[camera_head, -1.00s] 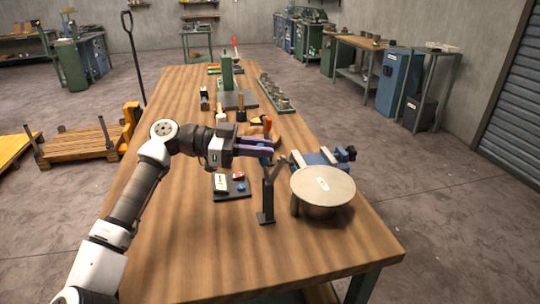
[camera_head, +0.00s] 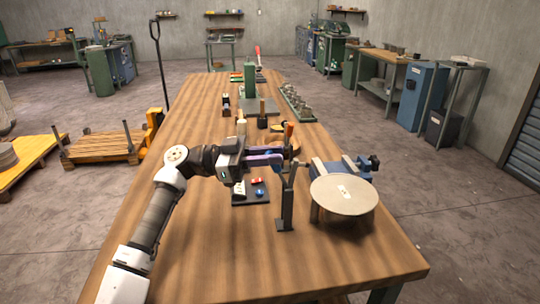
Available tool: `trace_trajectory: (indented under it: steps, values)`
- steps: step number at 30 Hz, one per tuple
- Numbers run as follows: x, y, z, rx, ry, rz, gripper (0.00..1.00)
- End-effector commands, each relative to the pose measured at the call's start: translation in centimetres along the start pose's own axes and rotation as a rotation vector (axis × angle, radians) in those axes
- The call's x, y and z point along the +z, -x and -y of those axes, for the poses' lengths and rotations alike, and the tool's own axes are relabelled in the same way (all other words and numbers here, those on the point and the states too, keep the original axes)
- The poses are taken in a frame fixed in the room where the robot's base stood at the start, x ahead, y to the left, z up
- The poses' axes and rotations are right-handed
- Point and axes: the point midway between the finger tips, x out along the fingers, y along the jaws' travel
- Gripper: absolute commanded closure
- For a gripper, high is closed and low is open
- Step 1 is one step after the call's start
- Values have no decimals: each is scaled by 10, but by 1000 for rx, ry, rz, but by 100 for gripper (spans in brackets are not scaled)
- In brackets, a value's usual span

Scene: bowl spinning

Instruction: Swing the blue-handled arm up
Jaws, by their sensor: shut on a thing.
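The round grey disc (camera_head: 343,195) lies level at the right side of the wooden table. A dark upright post (camera_head: 287,208) on a small foot stands just left of it, with a short thin arm at its top. The blue handle (camera_head: 270,169) shows as a small blue patch left of the post top, partly hidden by my fingers. My gripper (camera_head: 274,160) reaches in from the left, above the table, and is shut on the blue handle. The exact contact is too small to see.
A blue vice (camera_head: 340,167) sits behind the disc. A dark tray (camera_head: 237,200) with small items lies below my gripper. An orange-handled tool (camera_head: 289,132) and several other tools stand behind. The front of the table (camera_head: 220,265) is clear.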

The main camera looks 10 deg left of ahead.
Motion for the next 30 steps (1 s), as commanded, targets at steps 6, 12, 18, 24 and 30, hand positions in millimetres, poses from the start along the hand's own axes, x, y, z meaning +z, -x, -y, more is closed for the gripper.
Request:
trace_trajectory:
  steps: [6,12,18,24,30]
  values:
    - [0,1,0,-2,1,-2,62]
    - [0,0,0,0,1,0,62]
    - [1,9,0,-3,1,1,62]
    - [3,47,0,-4,2,0,62]
    - [2,94,1,-5,2,0,62]
